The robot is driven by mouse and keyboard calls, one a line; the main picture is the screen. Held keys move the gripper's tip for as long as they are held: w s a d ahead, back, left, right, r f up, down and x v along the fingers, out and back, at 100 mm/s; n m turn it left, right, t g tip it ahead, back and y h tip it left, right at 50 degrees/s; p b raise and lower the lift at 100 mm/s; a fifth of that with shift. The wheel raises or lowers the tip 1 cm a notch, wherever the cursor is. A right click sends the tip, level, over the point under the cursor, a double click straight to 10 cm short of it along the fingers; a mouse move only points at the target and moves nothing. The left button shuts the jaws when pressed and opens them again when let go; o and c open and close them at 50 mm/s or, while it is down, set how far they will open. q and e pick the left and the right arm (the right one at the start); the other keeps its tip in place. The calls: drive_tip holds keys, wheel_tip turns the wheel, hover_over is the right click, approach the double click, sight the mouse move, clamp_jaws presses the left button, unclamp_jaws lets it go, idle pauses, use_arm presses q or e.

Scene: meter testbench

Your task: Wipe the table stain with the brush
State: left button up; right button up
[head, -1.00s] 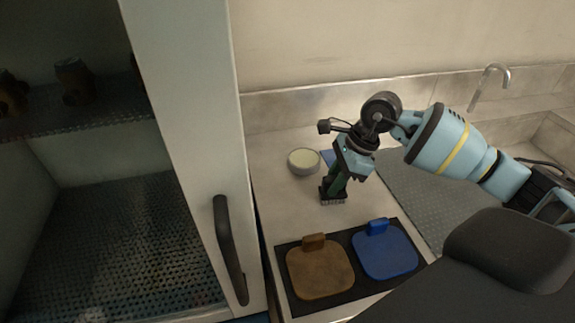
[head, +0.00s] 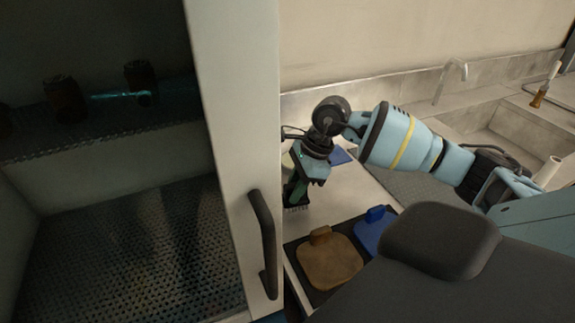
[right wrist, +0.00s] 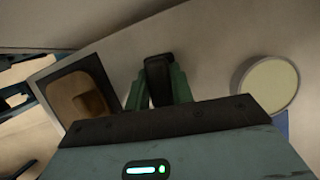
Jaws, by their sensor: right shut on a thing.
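My right gripper (head: 303,180) points down over the pale table (head: 335,195), close to the open white cabinet door. It is shut on a dark brush (head: 297,207) with the bristles facing down. I cannot tell whether the bristles touch the table. In the right wrist view, the green fingers of the right gripper (right wrist: 158,95) close around the brush's black handle (right wrist: 157,75); its bristles are hidden there. I cannot make out a stain on the table. My left gripper is not in view.
The cabinet door (head: 235,120) with its dark handle stands just left of the brush. A black mat (head: 297,255) with a brown board (head: 330,263) and a blue board (head: 372,232) lies in front. A round pale-topped container (right wrist: 268,85) is close beside the gripper. The sink is right.

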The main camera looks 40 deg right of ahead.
wheel_tip(320, 180, up, 3)
drive_tip(key=shift+f, duration=0.1)
drive_tip(key=shift+d+r+p, duration=0.35)
drive_tip(key=shift+r+p, duration=0.2)
drive_tip(key=shift+r, duration=0.35)
drive_tip(key=shift+a+r+p, duration=0.15)
drive_tip(key=shift+r+p, duration=0.3)
drive_tip(key=shift+r, duration=0.4)
drive_tip(key=shift+r+p, duration=0.45)
drive_tip(key=shift+r, duration=0.45)
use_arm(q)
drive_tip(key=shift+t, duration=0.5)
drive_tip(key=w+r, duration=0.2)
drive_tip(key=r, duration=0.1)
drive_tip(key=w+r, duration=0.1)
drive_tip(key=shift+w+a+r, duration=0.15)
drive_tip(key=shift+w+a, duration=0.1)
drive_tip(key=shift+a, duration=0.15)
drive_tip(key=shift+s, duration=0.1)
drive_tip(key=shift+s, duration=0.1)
